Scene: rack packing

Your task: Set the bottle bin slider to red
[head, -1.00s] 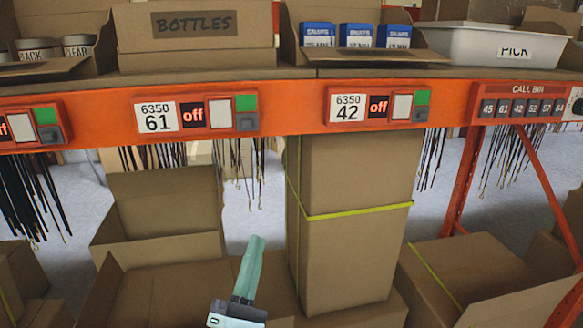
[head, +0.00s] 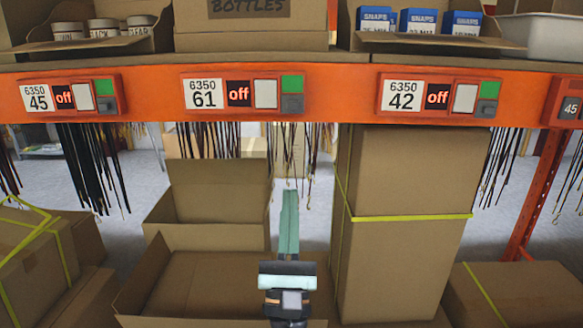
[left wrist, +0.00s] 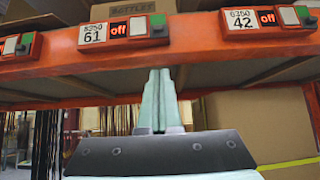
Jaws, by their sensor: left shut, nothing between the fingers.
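The bottle bin (head: 250,40) is a cardboard box marked BOTTLES on the shelf. Below it, on the orange beam, is the 6350 61 module (head: 203,93) with a red "off" display and a white button. Its slider (head: 292,103) is a dark grey block at the right end, low in its slot, with green showing above it. The module also shows in the left wrist view (left wrist: 93,34). My left gripper (head: 290,195) is shut and empty, pointing up below the beam, apart from the slider. In the left wrist view its fingertips (left wrist: 160,75) overlap the beam's underside. My right gripper is not in view.
Dark cords (head: 85,165) hang beneath. A tall strapped carton (head: 400,270) stands right of the gripper, and an open carton (head: 205,285) lies to its left.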

